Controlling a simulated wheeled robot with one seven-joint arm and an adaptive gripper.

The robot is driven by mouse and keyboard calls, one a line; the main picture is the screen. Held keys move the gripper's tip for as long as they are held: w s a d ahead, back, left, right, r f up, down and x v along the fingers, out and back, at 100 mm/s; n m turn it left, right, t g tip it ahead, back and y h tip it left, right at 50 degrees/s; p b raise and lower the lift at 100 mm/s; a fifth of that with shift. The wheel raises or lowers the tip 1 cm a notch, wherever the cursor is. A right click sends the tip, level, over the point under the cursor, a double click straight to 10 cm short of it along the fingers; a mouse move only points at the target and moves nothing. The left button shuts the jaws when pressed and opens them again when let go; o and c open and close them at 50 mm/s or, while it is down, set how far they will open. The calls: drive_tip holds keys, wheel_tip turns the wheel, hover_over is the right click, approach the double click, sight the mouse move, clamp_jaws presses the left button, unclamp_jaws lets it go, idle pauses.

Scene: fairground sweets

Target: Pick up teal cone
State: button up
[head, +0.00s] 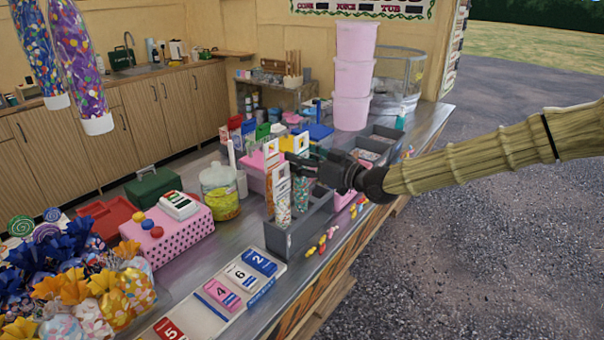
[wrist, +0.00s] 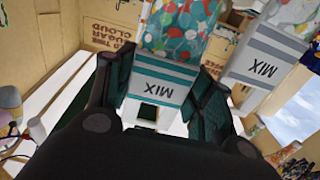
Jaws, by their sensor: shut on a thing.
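My gripper (head: 303,163) is shut on the teal cone, a clear bag of coloured sweets with a teal-striped MIX header. In the wrist view the teal cone (wrist: 160,83) sits between the two fingers (wrist: 158,100), its header holed and its lettering upside down. In the head view the sweet-filled part of the teal cone (head: 301,194) hangs below my gripper, at the grey rack. Whether its lower end is clear of the rack cannot be told. My gripper hides much of its header.
A grey-striped MIX cone (wrist: 258,68) stands close beside. The grey rack (head: 285,240) holds another filled cone (head: 282,195). A sweet jar (head: 219,190) and pink dotted box (head: 180,235) stand to the left. Pink tubs (head: 352,75) are stacked behind. Small sweets lie in front of the rack.

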wheel_tip(320, 180, up, 13)
drive_tip(key=shift+b, duration=0.7)
